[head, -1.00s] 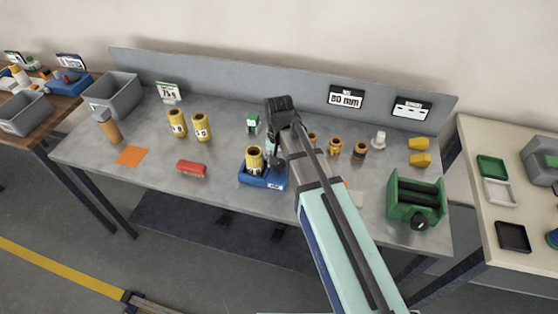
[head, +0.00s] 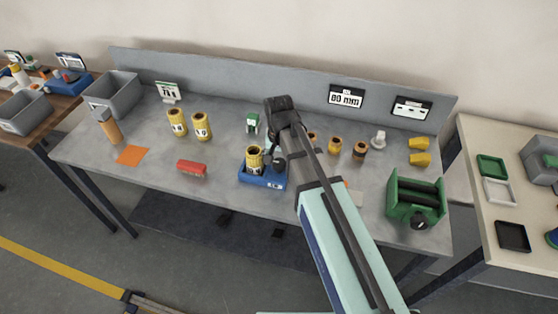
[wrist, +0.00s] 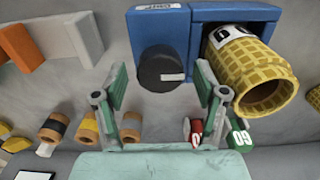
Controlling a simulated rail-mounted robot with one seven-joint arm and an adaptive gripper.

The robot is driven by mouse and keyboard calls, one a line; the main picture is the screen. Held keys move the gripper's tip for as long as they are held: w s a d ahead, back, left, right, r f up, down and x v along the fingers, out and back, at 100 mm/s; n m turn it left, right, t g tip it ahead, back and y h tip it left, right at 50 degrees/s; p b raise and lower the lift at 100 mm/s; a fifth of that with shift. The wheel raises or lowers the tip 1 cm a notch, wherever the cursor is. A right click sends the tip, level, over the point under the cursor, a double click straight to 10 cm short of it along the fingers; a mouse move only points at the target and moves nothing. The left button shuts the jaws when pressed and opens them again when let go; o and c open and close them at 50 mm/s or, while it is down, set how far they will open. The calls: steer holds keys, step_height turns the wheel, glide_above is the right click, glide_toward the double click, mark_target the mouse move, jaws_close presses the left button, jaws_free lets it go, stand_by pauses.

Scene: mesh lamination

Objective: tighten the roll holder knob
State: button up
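The blue roll holder (head: 262,180) stands at the front middle of the grey bench, with a yellow mesh roll (head: 255,159) in it. In the wrist view the holder (wrist: 190,14) is at the top, with the roll (wrist: 252,72) on its right side. Its round black knob (wrist: 162,68) faces my gripper (wrist: 162,75). My gripper is open, with one green-padded finger on each side of the knob in the picture and a gap to both. I cannot tell how deep the knob sits between the fingers. In the head view my arm partly covers this spot.
A green roller machine (head: 415,203) stands at the right. Two yellow mesh rolls (head: 202,127), a red brush (head: 191,168) and an orange sheet (head: 131,155) are at the left. A grey bin (head: 113,92) is at the back left.

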mark_target(279, 163)
steer(key=shift+r, duration=0.15)
step_height(279, 163, up, 12)
stand_by(0.7)
steer(key=shift+f, duration=0.2)
